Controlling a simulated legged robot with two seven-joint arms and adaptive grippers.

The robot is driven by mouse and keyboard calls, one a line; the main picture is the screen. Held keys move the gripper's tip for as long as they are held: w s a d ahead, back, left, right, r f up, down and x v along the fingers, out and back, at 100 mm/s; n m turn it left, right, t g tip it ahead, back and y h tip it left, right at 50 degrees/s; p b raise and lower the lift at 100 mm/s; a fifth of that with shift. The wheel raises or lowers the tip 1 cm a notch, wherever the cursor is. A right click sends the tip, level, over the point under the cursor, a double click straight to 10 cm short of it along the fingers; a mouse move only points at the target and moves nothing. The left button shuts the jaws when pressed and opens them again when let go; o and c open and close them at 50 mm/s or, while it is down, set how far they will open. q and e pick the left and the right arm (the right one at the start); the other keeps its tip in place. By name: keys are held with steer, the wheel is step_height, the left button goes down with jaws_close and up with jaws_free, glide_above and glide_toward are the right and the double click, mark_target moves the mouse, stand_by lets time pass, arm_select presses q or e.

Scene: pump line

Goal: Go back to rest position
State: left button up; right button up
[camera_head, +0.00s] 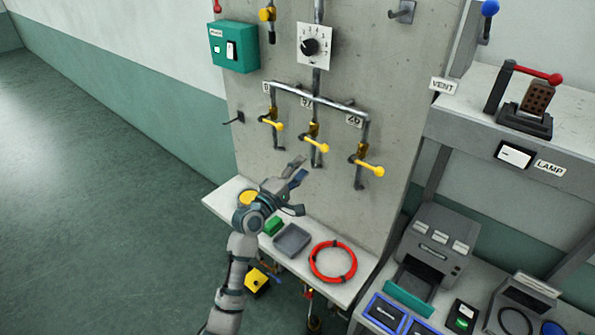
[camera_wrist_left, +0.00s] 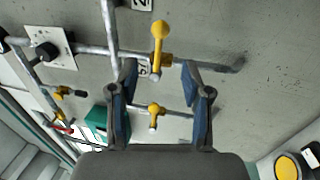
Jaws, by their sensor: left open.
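My left gripper (camera_head: 297,186) is open and empty. It is in front of the concrete panel, above the narrow shelf (camera_head: 228,202) and below the pipe manifold (camera_head: 318,97). In the left wrist view my left gripper (camera_wrist_left: 160,98) has its two fingers wide apart. A yellow-handled valve (camera_wrist_left: 157,45) shows beyond the fingertips, and another yellow-handled valve (camera_wrist_left: 154,115) shows between the fingers, with nothing held. In the head view the three yellow valve handles are the left (camera_head: 274,125), middle (camera_head: 319,145) and right (camera_head: 372,168). My right gripper is not in view.
On the shelf are a green block (camera_head: 273,226), a grey tray (camera_head: 280,251) and a red cable ring (camera_head: 313,262). A teal switch box (camera_head: 234,48) and a dial (camera_head: 310,46) are on the panel. At right are a bench and a lever switch (camera_head: 525,122). The floor at left is clear.

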arm_select(q)
steer(key=shift+s+d+f, duration=0.1)
steer(key=shift+s+d, duration=0.05)
steer(key=shift+s, duration=0.15)
